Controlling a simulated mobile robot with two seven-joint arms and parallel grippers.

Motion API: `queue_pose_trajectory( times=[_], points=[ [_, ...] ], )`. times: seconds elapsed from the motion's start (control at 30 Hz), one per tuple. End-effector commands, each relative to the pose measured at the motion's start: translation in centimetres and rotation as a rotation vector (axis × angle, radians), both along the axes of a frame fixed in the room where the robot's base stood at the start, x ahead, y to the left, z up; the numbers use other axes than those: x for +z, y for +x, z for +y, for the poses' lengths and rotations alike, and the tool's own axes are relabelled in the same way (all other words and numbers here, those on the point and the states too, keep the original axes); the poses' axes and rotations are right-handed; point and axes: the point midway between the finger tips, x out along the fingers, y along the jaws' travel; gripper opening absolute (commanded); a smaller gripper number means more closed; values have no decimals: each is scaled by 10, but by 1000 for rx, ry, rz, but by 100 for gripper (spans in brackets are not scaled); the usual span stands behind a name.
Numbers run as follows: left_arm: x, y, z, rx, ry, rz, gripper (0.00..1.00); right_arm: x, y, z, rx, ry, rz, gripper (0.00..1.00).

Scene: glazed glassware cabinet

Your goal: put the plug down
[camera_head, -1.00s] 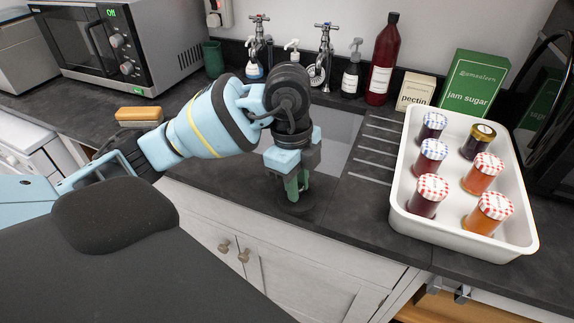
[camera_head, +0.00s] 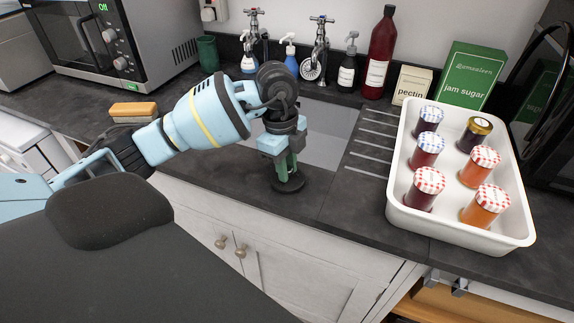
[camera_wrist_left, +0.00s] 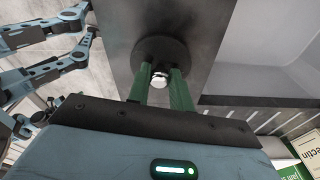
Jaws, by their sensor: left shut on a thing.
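The plug (camera_head: 288,186) is a dark round disc with a small shiny metal knob. My left gripper (camera_head: 287,170) points down with its green fingers shut on the knob. In the left wrist view the plug (camera_wrist_left: 162,47) shows beyond the fingertips (camera_wrist_left: 160,82), over the dark worktop. In the head view the disc is low over the worktop strip, in front of the sink (camera_head: 330,130). I cannot tell whether its underside touches the surface. The gripper hides part of the sink. My right gripper is not in view.
A white tray (camera_head: 398,190) with several jam jars stands at the right, beyond the drainer grooves. Taps (camera_head: 319,50), soap bottles and a red bottle (camera_head: 380,55) line the back. A sponge (camera_head: 133,109) lies at the left. The worktop around the plug is clear.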

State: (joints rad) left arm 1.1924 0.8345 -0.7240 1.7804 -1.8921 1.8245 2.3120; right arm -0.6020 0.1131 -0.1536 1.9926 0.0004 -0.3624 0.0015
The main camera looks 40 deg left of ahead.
Motion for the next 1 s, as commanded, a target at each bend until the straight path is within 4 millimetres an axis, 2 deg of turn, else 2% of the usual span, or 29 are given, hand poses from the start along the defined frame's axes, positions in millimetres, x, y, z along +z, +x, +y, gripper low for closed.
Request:
queue_pose_trajectory(
  times=[0.37, 0.4, 0.53, 0.87, 1.0],
  points=[
    [-3, 0, 0, 1, 0, 0, 0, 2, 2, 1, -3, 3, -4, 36],
    [-3, 0, 0, 1, 0, -1, 25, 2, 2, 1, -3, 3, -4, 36],
    [-3, 0, 0, 0, 1, 0, 42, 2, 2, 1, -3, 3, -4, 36],
    [-1, 0, 0, 0, 0, -2, 43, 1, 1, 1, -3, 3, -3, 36],
    [13, 1, 2, 1, 1, -5, 43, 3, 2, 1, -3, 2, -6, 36]
  ],
)
